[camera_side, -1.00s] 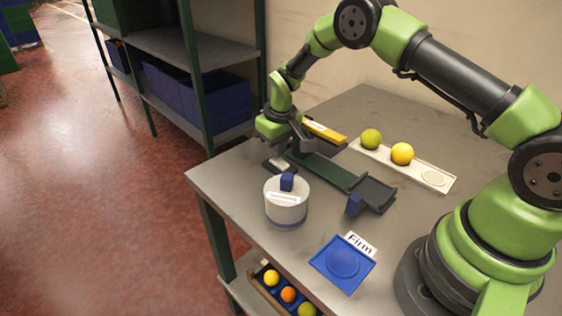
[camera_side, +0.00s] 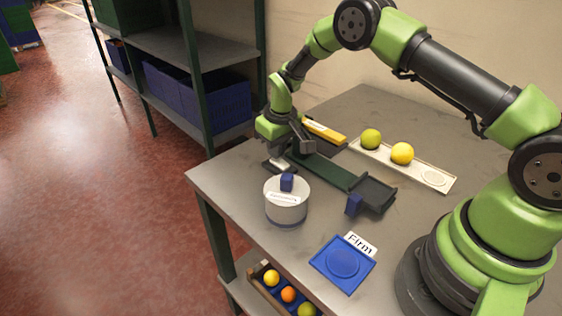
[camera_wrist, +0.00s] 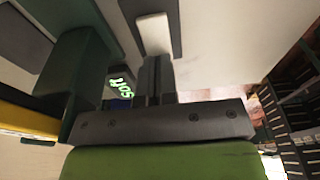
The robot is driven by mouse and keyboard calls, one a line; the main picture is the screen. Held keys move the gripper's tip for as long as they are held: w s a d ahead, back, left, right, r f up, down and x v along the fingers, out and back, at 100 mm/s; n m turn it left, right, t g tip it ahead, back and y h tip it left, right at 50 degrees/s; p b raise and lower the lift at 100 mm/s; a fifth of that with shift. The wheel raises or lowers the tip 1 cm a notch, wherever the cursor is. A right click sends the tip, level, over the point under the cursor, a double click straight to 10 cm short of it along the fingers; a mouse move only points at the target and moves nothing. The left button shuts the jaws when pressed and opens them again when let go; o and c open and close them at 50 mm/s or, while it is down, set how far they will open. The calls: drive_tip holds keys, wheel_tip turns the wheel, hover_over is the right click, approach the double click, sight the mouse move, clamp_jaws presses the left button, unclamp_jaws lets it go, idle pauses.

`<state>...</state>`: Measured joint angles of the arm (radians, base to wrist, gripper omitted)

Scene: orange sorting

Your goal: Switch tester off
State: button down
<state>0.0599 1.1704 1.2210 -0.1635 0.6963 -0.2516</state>
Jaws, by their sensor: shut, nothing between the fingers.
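The tester has a long dark green base (camera_side: 325,170) with a dark tray (camera_side: 374,193) at its near end and a yellow bar (camera_side: 325,131) beside it. A small display (camera_wrist: 121,88) with lit green letters shows in the wrist view; its word is hard to read. The switch, a white piece (camera_wrist: 154,34) on a grey plate (camera_wrist: 134,9), is just ahead of my fingertips in the wrist view. My gripper (camera_wrist: 153,78) is shut and empty. In the side view it is low beside the switch (camera_side: 280,166); whether it touches it I cannot tell.
A white round container (camera_side: 286,207) with a blue block on top stands near the table's left edge. A blue tray (camera_side: 335,276) labelled Firm is in front. A white rack (camera_side: 433,179) holds a green and a yellow fruit. A crate of fruit (camera_side: 266,296) sits below.

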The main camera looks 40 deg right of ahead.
drive_tip(key=shift+r, duration=3.1)
wheel_tip(320, 180, up, 10)
drive_tip(key=t, duration=0.1)
hover_over(281, 168)
drive_tip(key=s+a+r+m+t, duration=0.2)
drive_tip(key=s+r, duration=0.5)
drive_tip(key=r, duration=0.2)
drive_tip(key=s+a+r+m+t+y, duration=0.1)
drive_tip(key=s, duration=0.8)
drive_tip(key=s+a+r+m+t+y, duration=0.1)
drive_tip(key=s, duration=0.8)
drive_tip(key=shift+s+r, duration=0.25)
drive_tip(key=shift+r, duration=0.1)
